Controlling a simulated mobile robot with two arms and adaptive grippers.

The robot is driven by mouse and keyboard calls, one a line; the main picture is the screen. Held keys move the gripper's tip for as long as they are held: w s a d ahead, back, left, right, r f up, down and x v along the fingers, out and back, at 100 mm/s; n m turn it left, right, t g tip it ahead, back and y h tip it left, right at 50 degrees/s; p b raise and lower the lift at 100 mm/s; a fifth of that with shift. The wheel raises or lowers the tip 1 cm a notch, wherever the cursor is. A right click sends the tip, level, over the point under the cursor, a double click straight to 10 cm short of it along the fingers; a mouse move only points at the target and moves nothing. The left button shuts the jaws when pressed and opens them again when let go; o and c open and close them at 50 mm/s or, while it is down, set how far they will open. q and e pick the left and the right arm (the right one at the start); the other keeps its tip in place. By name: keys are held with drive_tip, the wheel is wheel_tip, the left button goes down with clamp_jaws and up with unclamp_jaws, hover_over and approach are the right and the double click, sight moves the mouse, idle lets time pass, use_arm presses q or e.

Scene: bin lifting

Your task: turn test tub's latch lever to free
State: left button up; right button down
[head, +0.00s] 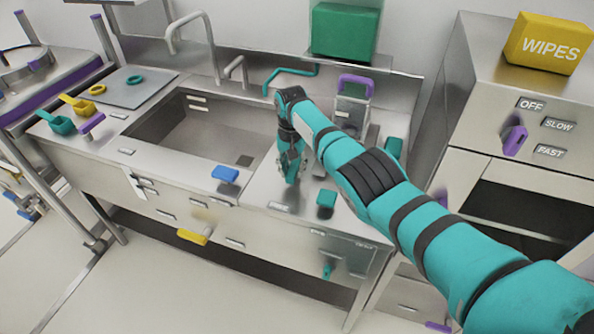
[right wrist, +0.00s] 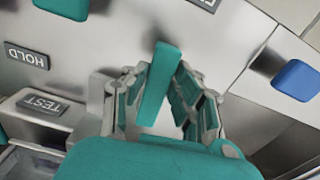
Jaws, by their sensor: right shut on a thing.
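The teal latch lever (right wrist: 158,85) stands between the fingers of my right gripper (right wrist: 160,92) in the right wrist view. The fingers are shut on it. A TEST label (right wrist: 42,105) is on a grey ledge at the left, beside what looks like the tub's edge. A HOLD label (right wrist: 27,55) lies on the metal top left of the lever. Another label (right wrist: 203,2) is cut off at the top edge, its word unreadable. In the head view my right gripper (head: 290,172) points down at the counter right of the sink and largely hides the lever. My left gripper is out of view.
A blue block (head: 225,173) is on the sink's front edge, and a teal block (head: 326,198) is right of the gripper. A purple-handled grey device (head: 355,88) stands behind my arm. A steel cabinet (head: 495,110) with a yellow WIPES box (head: 548,44) is at the right.

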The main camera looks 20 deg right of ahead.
sight(290, 170)
drive_tip(key=shift+w+a+m+b, duration=0.2)
drive_tip(key=shift+a+m+b, duration=0.1)
drive_tip(key=shift+m, duration=0.2)
drive_tip(key=shift+r, duration=0.1)
drive_tip(key=c, duration=1.1)
unclamp_jaws()
wheel_tip(290, 170, up, 12)
drive_tip(key=shift+f, duration=0.1)
